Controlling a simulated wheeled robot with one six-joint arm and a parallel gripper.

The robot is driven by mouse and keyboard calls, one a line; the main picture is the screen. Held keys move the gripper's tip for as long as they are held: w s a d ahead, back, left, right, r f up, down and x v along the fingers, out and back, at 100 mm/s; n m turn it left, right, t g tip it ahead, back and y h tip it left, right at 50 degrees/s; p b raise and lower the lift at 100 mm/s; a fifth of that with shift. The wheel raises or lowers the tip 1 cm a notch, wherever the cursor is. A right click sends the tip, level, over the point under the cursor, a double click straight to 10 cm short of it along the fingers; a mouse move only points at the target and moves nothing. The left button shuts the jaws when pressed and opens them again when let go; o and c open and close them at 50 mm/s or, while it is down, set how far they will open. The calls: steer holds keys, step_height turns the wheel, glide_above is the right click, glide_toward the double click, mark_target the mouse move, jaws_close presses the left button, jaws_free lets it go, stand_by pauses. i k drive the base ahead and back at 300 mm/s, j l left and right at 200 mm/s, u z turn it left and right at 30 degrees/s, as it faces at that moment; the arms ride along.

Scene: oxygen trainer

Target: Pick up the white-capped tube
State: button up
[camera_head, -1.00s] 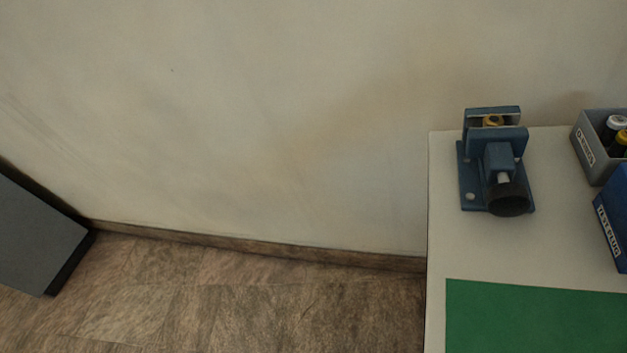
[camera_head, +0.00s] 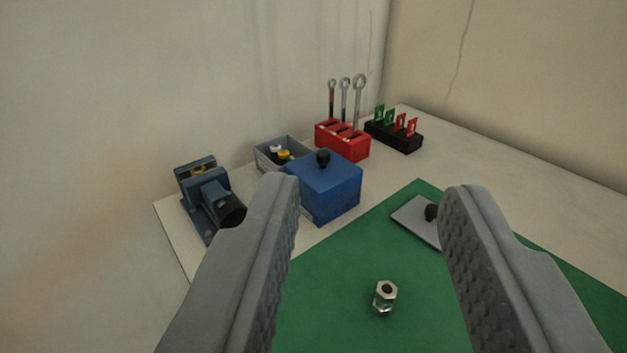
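The white-capped tube (camera_head: 275,150) stands in a grey bin (camera_head: 268,158) near the wall at the back of the table. Only its cap and a little of its top show; the bin wall hides the rest. A yellow-capped tube (camera_head: 284,155) stands beside it in the same bin. My gripper (camera_head: 375,200) is in the foreground with its two grey fingers wide apart and nothing between them. It is well short of the bin, which lies beyond the left finger.
A blue box with a black knob (camera_head: 330,190) stands right in front of the bin. A blue vise (camera_head: 207,200) is left. A red wrench holder (camera_head: 342,140) and black tag rack (camera_head: 393,137) stand behind. A metal nut (camera_head: 385,296) and grey plate (camera_head: 415,222) lie on the green mat (camera_head: 335,275).

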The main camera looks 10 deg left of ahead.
mark_target(276, 148)
steer(key=i+j+z, duration=0.15)
steer(key=j, duration=0.35)
steer(key=i+j+z, duration=0.2)
steer(key=j, duration=0.25)
steer(key=j+z, duration=0.15)
steer(key=j, duration=0.35)
